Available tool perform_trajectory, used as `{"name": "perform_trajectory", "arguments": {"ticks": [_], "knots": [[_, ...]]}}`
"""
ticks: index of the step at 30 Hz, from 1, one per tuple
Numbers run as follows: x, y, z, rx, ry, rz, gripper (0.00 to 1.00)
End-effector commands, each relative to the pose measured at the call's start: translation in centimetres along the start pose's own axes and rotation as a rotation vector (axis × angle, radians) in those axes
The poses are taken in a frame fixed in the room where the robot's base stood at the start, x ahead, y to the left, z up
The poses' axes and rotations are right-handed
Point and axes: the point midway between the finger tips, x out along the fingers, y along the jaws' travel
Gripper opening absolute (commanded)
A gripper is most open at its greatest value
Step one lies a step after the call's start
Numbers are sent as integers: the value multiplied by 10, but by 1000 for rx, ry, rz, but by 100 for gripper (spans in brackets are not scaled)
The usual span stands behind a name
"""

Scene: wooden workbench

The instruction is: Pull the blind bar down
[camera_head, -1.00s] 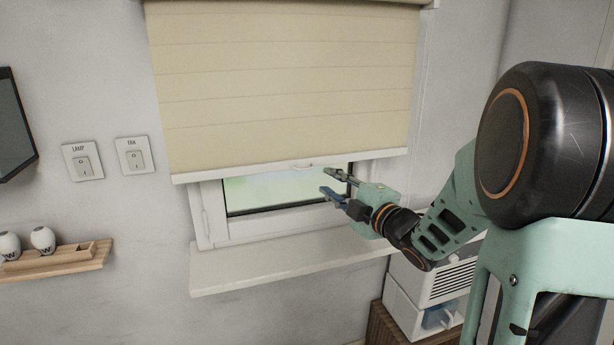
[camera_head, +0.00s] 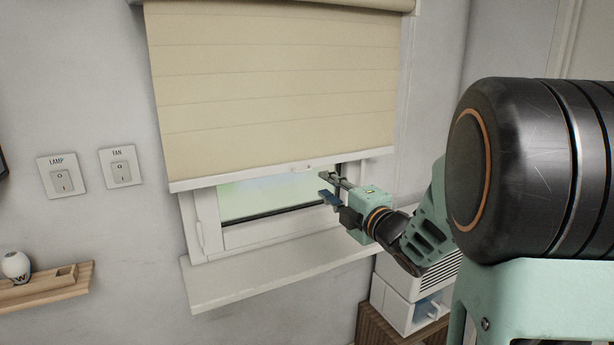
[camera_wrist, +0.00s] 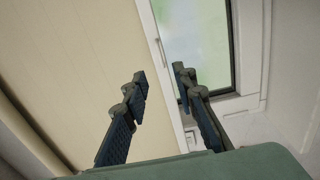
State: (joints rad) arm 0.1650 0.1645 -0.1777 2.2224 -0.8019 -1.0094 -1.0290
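The beige blind (camera_head: 275,90) hangs over the upper part of the window, its white bottom bar (camera_head: 235,176) across the glass. A small pale handle (camera_head: 308,167) sits on the bar right of its middle. My gripper (camera_head: 326,185) is open and empty, just below and right of the handle. Whether it touches the bar cannot be told. In the wrist view, the bar (camera_wrist: 160,50) runs slanting behind the gap between my open fingers (camera_wrist: 160,76), with blind fabric (camera_wrist: 85,60) on the left and glass on the right.
The window sill (camera_head: 270,273) juts out below the window. White boxes (camera_head: 405,305) stand on a wooden cabinet at the lower right. Lamp and fan switches (camera_head: 120,167) are on the left wall, above a small wooden shelf (camera_head: 50,287). The wall below the sill is clear.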

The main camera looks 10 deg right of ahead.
Motion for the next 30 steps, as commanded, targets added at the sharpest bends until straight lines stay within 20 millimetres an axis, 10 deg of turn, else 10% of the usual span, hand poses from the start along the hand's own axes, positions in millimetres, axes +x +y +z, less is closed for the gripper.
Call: {"name": "perform_trajectory", "arguments": {"ticks": [19,30], "knots": [[92,1,-1,-2,2,0,25],[108,0,0,-2,0,0,25]]}}
